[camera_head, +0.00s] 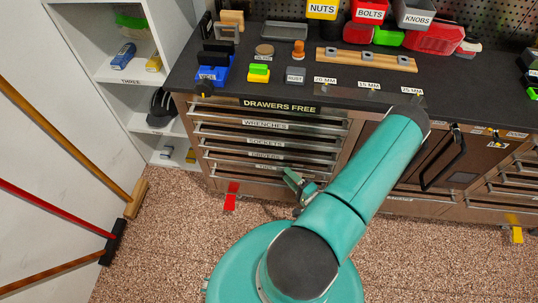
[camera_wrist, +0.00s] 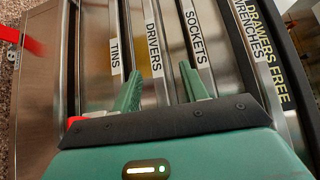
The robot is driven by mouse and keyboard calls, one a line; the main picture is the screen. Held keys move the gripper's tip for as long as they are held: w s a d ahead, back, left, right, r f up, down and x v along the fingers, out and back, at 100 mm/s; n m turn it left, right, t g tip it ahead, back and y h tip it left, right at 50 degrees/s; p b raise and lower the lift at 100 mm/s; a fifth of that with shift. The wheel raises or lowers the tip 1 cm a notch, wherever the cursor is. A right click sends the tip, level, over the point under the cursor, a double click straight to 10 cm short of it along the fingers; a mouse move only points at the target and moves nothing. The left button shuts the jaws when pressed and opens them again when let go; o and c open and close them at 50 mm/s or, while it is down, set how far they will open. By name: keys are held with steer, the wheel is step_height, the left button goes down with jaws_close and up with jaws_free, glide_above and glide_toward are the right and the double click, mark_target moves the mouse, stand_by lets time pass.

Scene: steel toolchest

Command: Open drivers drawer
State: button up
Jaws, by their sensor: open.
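The drivers drawer (camera_head: 265,155) is the third labelled drawer down in the left chest, below the sockets drawer (camera_head: 265,143) and above the tins drawer. It appears shut. In the wrist view the picture is turned sideways, and the DRIVERS label (camera_wrist: 152,50) lies on a long metal strip between my two green fingertips. My gripper (camera_wrist: 160,68) is open and empty, with one finger on the tins side and one on the sockets side. Whether the fingers touch the handle cannot be told. In the head view my gripper (camera_head: 299,184) is small, near the lower drawers, partly hidden by my arm.
The dark worktop (camera_head: 230,65) above holds bins, blocks and a wooden rack. A red foot-like piece (camera_head: 231,195) stands on the floor by the chest's lower left. White shelves (camera_head: 125,70) and brooms (camera_head: 70,140) stand at left. Speckled floor lies clear in front.

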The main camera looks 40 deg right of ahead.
mark_target(270, 156)
steer(key=shift+m+h, duration=0.3)
steer(key=shift+h, duration=0.2)
steer(key=w, duration=0.4)
steer(key=w+d, duration=0.1)
steer(key=w, duration=0.3)
steer(key=w+d+f, duration=0.1)
steer(key=w, duration=0.4)
steer(key=shift+f, duration=0.1)
jaws_close()
